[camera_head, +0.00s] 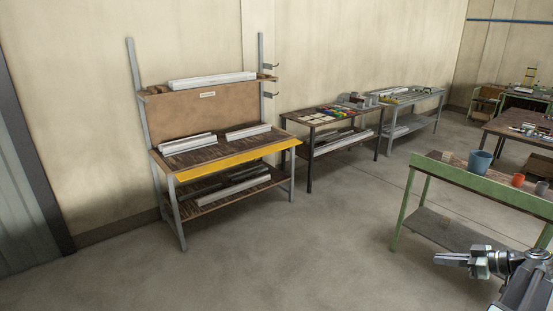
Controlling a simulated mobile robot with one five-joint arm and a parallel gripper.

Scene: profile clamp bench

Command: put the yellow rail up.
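The yellow rail (236,159) is a long flat strip along the front edge of the wooden-topped workbench (205,152) at left centre. It slopes up to the right in the picture, following that edge, and its right end reaches the bench's right corner. How it is fixed there is too small to tell. My gripper (440,259) is at the lower right, pointing left, over bare floor and far from the rail. Nothing shows in its fingers. The gap between them is too small to judge.
Pale metal profiles (187,144) lie on the benchtop, on the upper shelf and below. A table with coloured parts (330,114) stands to the bench's right. The floor before the bench is clear.

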